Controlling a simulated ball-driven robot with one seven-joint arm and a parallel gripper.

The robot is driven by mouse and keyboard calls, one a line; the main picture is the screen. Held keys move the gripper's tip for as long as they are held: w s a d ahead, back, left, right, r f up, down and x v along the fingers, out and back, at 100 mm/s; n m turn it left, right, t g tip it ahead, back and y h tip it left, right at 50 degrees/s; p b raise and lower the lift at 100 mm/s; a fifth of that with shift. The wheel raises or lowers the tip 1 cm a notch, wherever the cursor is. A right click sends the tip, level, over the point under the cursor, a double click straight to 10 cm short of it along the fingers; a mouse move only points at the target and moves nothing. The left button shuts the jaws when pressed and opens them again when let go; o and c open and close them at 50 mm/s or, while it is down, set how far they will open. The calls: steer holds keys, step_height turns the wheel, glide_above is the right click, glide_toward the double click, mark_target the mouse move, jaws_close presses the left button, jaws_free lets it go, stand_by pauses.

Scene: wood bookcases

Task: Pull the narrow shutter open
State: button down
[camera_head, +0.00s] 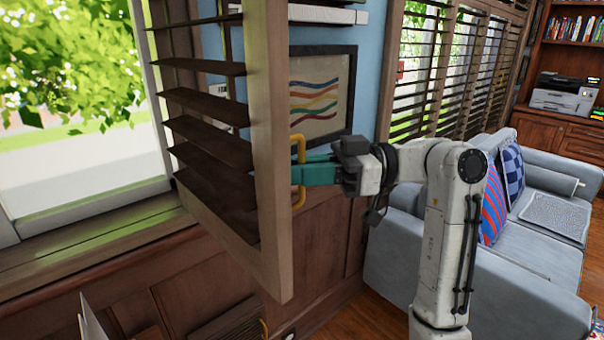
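The narrow shutter (269,140) is a tall brown wooden frame with dark slats. It stands swung out at an angle from the bright window on the left. A yellow handle (299,200) is fixed upright on the right side of its frame. My gripper (303,172) reaches in from the right. Its teal fingers are at the middle of the handle and look shut on it, with the tips next to the shutter frame. The fingers partly cover the handle, and the top of the shutter is out of view.
A framed picture (322,95) hangs on the blue wall behind the shutter. A grey sofa (478,275) with cushions stands at the right, behind my arm. A wooden sill (90,245) and wall panels lie below the window. A bookcase with a printer (562,97) is far right.

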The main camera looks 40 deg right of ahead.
steer(key=shift+d+f, duration=0.1)
steer(key=shift+d, duration=0.25)
steer(key=c, duration=1.3)
jaws_free()
steer(key=b+v, duration=0.1)
steer(key=v, duration=1)
steer(key=shift+w+a, duration=0.1)
